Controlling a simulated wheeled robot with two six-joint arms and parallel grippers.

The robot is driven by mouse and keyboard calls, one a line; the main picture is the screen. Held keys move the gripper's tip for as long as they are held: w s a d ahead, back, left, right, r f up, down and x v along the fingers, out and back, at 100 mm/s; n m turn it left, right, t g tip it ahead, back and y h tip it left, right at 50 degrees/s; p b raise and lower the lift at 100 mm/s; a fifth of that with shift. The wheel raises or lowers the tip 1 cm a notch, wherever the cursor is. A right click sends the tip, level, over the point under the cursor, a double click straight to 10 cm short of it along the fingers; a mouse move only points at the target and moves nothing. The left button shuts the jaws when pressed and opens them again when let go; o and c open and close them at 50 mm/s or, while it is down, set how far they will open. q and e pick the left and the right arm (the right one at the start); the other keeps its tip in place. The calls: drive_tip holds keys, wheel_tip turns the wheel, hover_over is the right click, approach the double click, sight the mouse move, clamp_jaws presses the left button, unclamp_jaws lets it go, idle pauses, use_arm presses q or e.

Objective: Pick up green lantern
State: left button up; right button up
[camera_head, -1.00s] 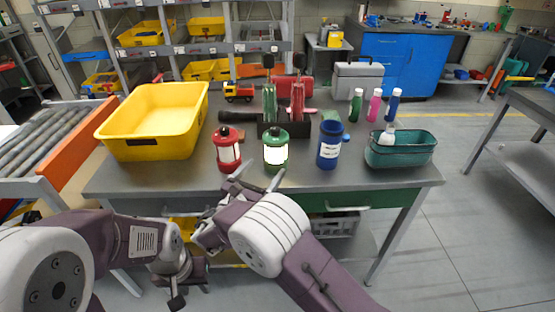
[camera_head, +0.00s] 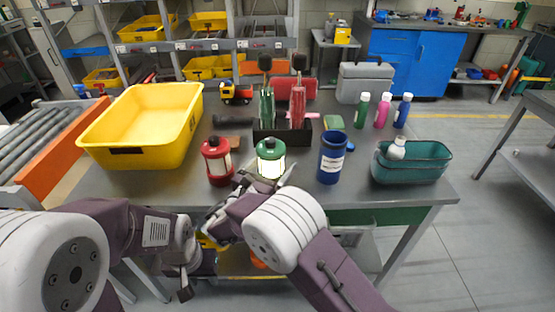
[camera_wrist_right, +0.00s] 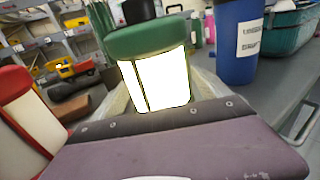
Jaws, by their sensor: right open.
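The green lantern (camera_head: 270,158), with a glowing white body and a black knob, stands upright near the front edge of the grey table (camera_head: 384,199). My right gripper (camera_head: 262,180) is open at its front, low down, one finger toward each side. In the right wrist view the lantern (camera_wrist_right: 152,65) fills the middle between the spread fingers (camera_wrist_right: 160,95); its base is hidden behind the gripper body. I cannot tell whether the fingers touch it. My left gripper (camera_head: 186,286) hangs below the table's front edge, away from the lantern; its jaw opening is unclear.
A red lantern (camera_head: 217,160) stands close on the left, a blue labelled canister (camera_head: 331,158) on the right. A dark caddy (camera_head: 283,134) with bottles is just behind. A yellow bin (camera_head: 140,140) sits left, a teal basket (camera_head: 412,166) right.

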sight(271, 153)
drive_tip(key=shift+s+a+r, duration=0.25)
drive_tip(key=shift+s+r, duration=0.05)
drive_tip(key=shift+s, duration=0.15)
drive_tip(key=shift+s+a+r, duration=0.2)
drive_tip(key=shift+s+r, duration=0.05)
drive_tip(key=shift+s, duration=0.2)
drive_tip(key=c, duration=0.7)
use_arm(q)
drive_tip(key=shift+s+a+r, duration=0.15)
drive_tip(key=shift+s+a, duration=0.1)
drive_tip(key=shift+s, duration=0.3)
use_arm(e)
drive_tip(key=shift+w+d+f, duration=0.15)
drive_tip(key=shift+w+f, duration=0.1)
drive_tip(key=c, duration=1.1)
wheel_tip(271, 153, up, 4)
drive_tip(key=shift+w+r+p, duration=0.1)
drive_tip(key=shift+r+p, duration=0.1)
drive_tip(key=shift+p, duration=0.45)
drive_tip(key=shift+c, duration=0.2)
use_arm(q)
wheel_tip(271, 153, up, 2)
drive_tip(key=shift+r+p, duration=0.2)
drive_tip(key=shift+p, duration=0.35)
use_arm(e)
drive_tip(key=s+d+r, duration=0.6)
drive_tip(key=d, duration=0.4)
drive_tip(key=shift+r, duration=0.35)
